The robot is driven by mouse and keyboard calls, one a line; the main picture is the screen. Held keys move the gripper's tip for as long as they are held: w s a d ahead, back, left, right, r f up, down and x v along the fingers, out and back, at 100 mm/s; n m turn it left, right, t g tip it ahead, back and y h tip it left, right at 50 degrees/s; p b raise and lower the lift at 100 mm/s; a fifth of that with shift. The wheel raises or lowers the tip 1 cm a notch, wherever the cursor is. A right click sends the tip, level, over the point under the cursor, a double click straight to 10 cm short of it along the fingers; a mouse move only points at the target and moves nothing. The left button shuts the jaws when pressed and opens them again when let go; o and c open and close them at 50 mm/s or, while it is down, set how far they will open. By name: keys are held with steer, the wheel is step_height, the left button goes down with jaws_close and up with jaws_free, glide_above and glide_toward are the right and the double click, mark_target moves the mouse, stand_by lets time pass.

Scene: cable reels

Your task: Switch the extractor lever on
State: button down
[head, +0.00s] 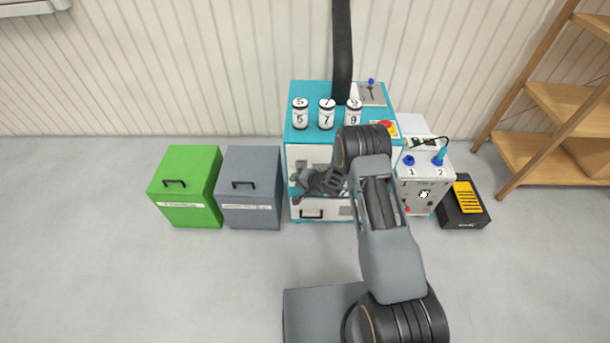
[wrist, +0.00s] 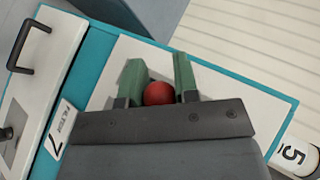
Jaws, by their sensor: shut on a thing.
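The lever with a blue knob (head: 371,81) stands on a grey plate (head: 374,98) at the back right of the teal cabinet's top. My gripper (head: 305,181) is low at the cabinet's front, well away from that lever. In the wrist view, its green fingers (wrist: 158,82) are closed on a red ball-shaped knob (wrist: 158,94). The knob's lower part is hidden by the gripper, so I cannot tell what it is fixed to. The teal cabinet (head: 312,90) has white front panels. My arm covers part of its front.
Numbered canisters, including the one marked 5 (head: 300,115), stand on the cabinet top near a black hose (head: 341,50). A green bin (head: 187,180) and a grey bin (head: 251,180) stand left. A grey-white box (head: 427,185) and black case (head: 462,211) stand right. Front floor is clear.

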steer(key=shift+w+r, duration=0.1)
steer(key=shift+r, duration=0.05)
stand_by(0.4)
steer(key=c, duration=0.9)
jaws_free()
steer(key=shift+o, duration=0.2)
steer(key=shift+d, duration=0.1)
steer(key=p+v, duration=0.3)
steer(key=v, duration=1)
steer(key=shift+d+r, duration=0.2)
steer(key=shift+r, duration=0.1)
